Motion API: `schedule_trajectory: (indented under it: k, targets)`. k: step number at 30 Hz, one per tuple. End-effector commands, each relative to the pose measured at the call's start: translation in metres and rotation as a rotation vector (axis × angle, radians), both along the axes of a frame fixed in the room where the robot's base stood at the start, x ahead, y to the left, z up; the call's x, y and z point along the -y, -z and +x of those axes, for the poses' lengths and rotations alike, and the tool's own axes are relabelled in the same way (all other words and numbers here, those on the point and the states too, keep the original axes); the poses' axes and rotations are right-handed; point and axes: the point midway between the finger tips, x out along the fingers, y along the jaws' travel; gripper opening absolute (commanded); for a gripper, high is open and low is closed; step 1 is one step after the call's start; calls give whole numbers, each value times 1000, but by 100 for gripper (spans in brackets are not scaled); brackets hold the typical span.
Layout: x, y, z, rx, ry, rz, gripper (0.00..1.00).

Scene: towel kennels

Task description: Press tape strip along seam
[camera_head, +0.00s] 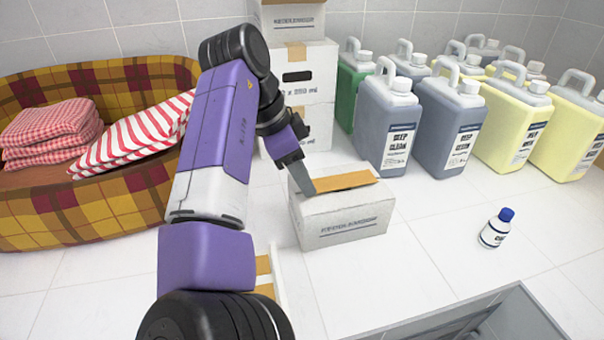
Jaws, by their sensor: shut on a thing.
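A white carton (345,220) with printed lettering stands on the tiled floor in front of my arm. My gripper (308,185) points down at the left end of this strip, over the carton's top left part. It looks shut on the strip's left end, though the grey fingers hide the grip itself. The seam under the strip is hidden.
Stacked white cartons (310,68) stand behind. Large grey jugs (390,125) and yellow jugs (512,125) fill the back right. A small blue-capped bottle (495,229) stands right. A plaid pet bed (75,215) with folded towels (55,130) is left.

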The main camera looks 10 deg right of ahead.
Motion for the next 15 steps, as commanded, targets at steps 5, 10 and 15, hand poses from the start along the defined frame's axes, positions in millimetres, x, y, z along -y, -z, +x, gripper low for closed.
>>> schedule_trajectory:
  k: [5, 10, 15]
  targets:
    - [0, 2, 0, 0, 0, 0, 19]
    - [0, 4, 0, 0, 0, 0, 19]
    - [0, 6, 0, 0, 0, 0, 19]
